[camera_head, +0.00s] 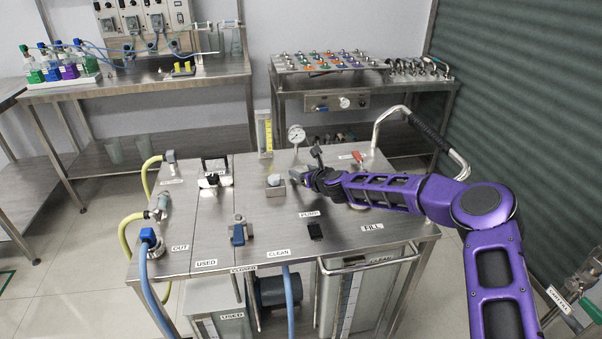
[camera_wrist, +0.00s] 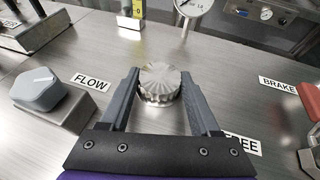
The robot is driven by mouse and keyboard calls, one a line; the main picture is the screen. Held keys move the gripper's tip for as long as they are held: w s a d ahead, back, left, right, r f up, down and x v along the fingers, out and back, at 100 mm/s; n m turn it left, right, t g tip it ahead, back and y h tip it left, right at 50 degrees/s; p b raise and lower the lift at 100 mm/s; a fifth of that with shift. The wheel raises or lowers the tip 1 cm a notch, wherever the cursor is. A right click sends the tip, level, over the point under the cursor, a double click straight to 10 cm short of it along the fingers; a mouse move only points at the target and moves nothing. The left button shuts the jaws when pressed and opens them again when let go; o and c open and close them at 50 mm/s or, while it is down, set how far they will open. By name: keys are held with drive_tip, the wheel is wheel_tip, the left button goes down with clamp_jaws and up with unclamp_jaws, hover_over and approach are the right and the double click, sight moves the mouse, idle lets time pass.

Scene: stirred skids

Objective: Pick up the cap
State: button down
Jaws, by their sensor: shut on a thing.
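The cap (camera_wrist: 160,84) is a round, silvery metal piece with a ridged top and scalloped side, in the middle of the wrist view. My gripper (camera_wrist: 161,92) has one grey finger on each side of it and is shut on it. In the head view my gripper (camera_head: 300,177) is low over the middle of the steel bench top (camera_head: 265,215), and the cap cannot be clearly made out there. The wrist view does not show clearly whether the cap touches the bench.
A grey flow knob (camera_wrist: 38,90) on a metal block stands left of my gripper. A pressure gauge (camera_head: 296,134) and a yellow-scaled flow tube (camera_head: 265,134) stand behind. A red handle (camera_head: 359,157) is to the right. Blue and yellow hoses run at the bench's left side.

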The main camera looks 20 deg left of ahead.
wheel_tip(320, 180, up, 10)
drive_tip(key=p, duration=0.1)
drive_tip(key=shift+p, duration=0.3)
idle(0.3)
drive_tip(key=shift+d, duration=0.15)
